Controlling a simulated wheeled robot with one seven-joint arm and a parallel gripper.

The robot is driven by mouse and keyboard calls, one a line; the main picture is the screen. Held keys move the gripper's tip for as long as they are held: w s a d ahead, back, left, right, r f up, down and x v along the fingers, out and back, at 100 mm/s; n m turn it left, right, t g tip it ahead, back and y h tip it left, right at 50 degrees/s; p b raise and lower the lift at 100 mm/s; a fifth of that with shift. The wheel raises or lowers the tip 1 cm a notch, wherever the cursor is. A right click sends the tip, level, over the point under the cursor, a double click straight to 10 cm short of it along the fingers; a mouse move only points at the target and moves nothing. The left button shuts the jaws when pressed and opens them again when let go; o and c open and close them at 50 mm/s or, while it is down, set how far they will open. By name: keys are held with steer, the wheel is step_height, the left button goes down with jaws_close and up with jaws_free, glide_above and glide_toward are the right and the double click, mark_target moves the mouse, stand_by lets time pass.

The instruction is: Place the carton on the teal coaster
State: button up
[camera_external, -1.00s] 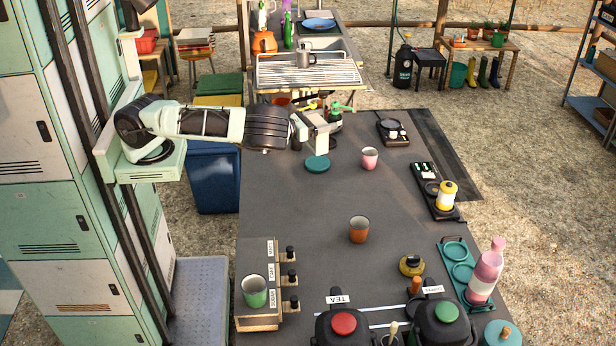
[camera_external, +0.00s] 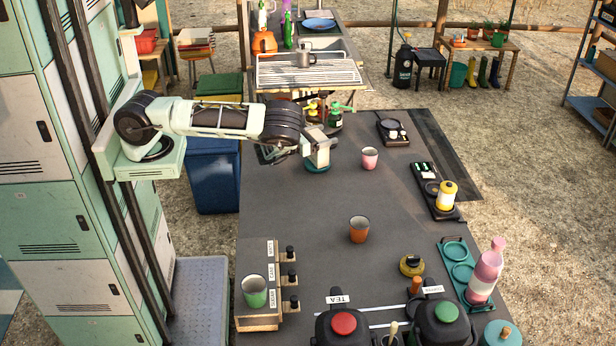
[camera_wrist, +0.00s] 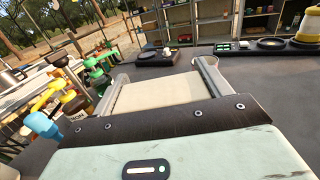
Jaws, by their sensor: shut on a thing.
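The cream carton (camera_external: 321,157) is upright between the jaws of my gripper (camera_external: 317,143), which is shut on it. In the wrist view the carton (camera_wrist: 155,92) fills the space between the two fingers of my gripper (camera_wrist: 158,80). The round teal coaster (camera_external: 317,169) lies on the dark grey counter, and its near rim shows below the carton. The carton is over the coaster and hides most of it. I cannot tell whether its bottom touches the coaster. The coaster is not visible in the wrist view.
A pink cup (camera_external: 370,158) stands a little to the right, and an orange cup (camera_external: 359,230) stands nearer the camera. Several small bottles (camera_external: 335,118) stand close behind my gripper. The counter left of the orange cup is clear.

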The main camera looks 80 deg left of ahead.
steer(key=shift+f, duration=0.2)
steer(key=o, duration=1)
steer(key=shift+c, duration=0.2)
steer(key=shift+r, duration=0.1)
